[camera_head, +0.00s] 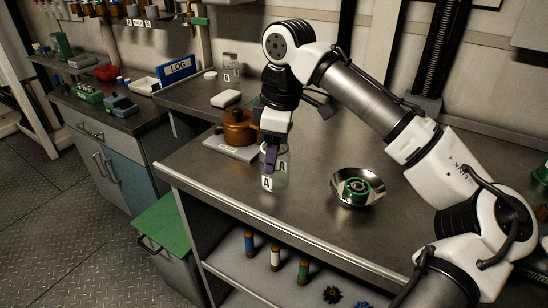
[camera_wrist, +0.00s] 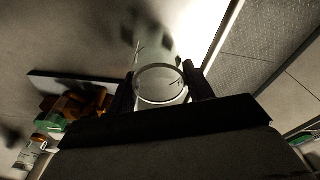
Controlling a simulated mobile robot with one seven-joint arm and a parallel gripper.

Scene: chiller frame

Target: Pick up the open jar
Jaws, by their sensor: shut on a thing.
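The open jar (camera_head: 280,176) is clear glass with a white label marked A. It stands upright at or just above the front left part of the steel bench. My gripper (camera_head: 270,160) comes down from above and is shut on the jar's upper part. In the wrist view the jar's round open rim (camera_wrist: 160,84) shows between the two fingers (camera_wrist: 160,92). I cannot tell whether the jar's base touches the bench. Another clear jar (camera_head: 231,67), with a label too small to read surely, stands at the back of the bench.
A metal bowl (camera_head: 357,200) with a green ring-shaped item stands to the right. The bench's front edge (camera_head: 250,214) is close.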

